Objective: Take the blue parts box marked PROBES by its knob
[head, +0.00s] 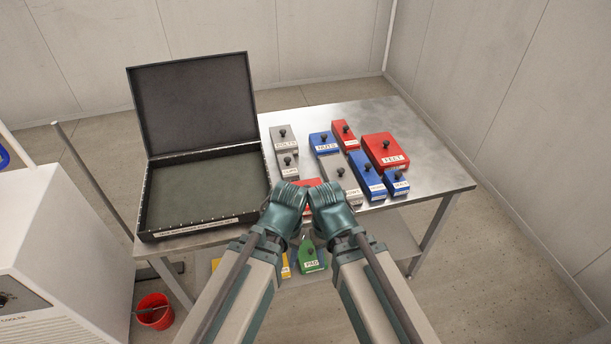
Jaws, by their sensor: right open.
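Three blue parts boxes with dark knobs stand on the metal table: one at the back (324,142), a longer one (367,174) right of centre, and a small one (396,182) beside it at the right. Their white labels are too small to read surely, so I cannot tell which is marked PROBES. My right gripper (325,192) is open, low in front of the boxes, left of the longer blue one and apart from it. My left gripper (290,194) is close beside it; its fingers are hidden behind the wrist.
An open black case (205,228) fills the table's left side. Grey (340,172) and red (384,149) boxes crowd around the blue ones; another red box is partly hidden behind my grippers. A green box (311,262) is on the lower shelf. The table's right end (440,176) is clear.

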